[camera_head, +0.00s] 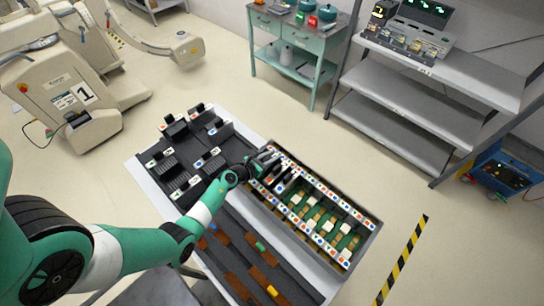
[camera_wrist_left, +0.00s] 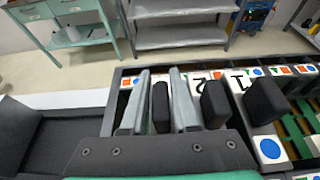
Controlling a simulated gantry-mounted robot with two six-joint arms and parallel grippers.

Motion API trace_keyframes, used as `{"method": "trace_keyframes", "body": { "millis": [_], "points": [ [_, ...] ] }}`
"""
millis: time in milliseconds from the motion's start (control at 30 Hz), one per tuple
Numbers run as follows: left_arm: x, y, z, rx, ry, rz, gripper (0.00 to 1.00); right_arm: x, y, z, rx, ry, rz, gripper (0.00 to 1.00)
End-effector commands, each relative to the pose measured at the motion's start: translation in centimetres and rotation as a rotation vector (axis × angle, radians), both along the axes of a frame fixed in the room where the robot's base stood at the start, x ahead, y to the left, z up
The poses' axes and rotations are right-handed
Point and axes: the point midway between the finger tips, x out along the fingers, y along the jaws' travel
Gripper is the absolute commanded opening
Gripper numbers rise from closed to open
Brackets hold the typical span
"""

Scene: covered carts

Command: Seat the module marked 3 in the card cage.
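The card cage (camera_head: 345,262) is a long grey box on the table, with rows of white tiles carrying coloured dots and shapes. My left gripper (camera_head: 268,160) is at its far left end, pointing down. In the left wrist view, its two grey fingers (camera_wrist_left: 159,98) lie close on both sides of a module's black handle (camera_wrist_left: 160,108). Two more black handles, a middle one (camera_wrist_left: 214,104) and a right one (camera_wrist_left: 266,101), stand beside it. The held module's lower part is hidden, so its mark and depth in the cage cannot be told. My right gripper is not in view.
A dark rack with several finned black modules (camera_head: 177,165) and white labels lies left of the cage. Nearer me, a grey tray (camera_head: 285,270) has brown strips. The cage's right part has open green slots. Shelves (camera_head: 430,95) and a teal cart (camera_head: 290,40) stand behind.

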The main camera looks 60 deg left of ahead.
Motion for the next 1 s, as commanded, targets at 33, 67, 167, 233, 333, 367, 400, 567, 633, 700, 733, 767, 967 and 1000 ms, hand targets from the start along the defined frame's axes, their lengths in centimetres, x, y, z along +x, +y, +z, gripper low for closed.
{"method": "trace_keyframes", "body": {
  "millis": [33,67,167,233,333,367,400,567,633,700,733,767,967,1000],
  "points": [
    [0.0,0.0,0.0,0.000,0.000,0.000,0.40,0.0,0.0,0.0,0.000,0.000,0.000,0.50],
    [0.0,0.0,0.0,0.000,0.000,0.000,0.45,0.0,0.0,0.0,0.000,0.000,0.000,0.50],
    [0.0,0.0,0.0,0.000,0.001,0.000,0.55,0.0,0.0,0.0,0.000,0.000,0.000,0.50],
    [0.0,0.0,0.0,-0.001,0.001,-0.001,0.55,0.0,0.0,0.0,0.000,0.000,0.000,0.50],
    [0.0,0.0,0.0,-0.002,0.001,-0.001,0.55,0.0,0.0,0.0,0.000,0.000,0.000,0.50],
    [-0.1,-0.1,-0.2,-0.003,0.003,-0.001,0.55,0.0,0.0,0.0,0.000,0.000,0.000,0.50],
    [-0.1,-0.1,-0.1,-0.003,0.003,-0.001,0.55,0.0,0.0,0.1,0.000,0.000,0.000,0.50],
    [-1.5,-0.6,0.7,-0.004,0.004,0.001,0.55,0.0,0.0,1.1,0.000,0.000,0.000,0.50],
    [-2.7,-1.1,1.5,-0.003,0.003,0.002,0.55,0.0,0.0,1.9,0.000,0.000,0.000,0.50],
    [-4.2,-1.7,2.1,-0.004,0.004,0.003,0.55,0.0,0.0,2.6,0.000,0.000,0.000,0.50],
    [-4.8,-1.9,2.4,-0.003,0.003,0.003,0.55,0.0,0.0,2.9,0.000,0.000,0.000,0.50],
    [-5.4,-2.2,2.7,-0.003,0.003,0.003,0.55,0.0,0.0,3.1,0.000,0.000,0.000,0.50],
    [-8.9,-3.5,4.0,-0.002,0.001,0.003,0.55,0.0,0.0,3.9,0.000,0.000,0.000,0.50],
    [-9.3,-3.7,4.2,-0.002,0.001,0.003,0.55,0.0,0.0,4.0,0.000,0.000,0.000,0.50]
  ]
}}
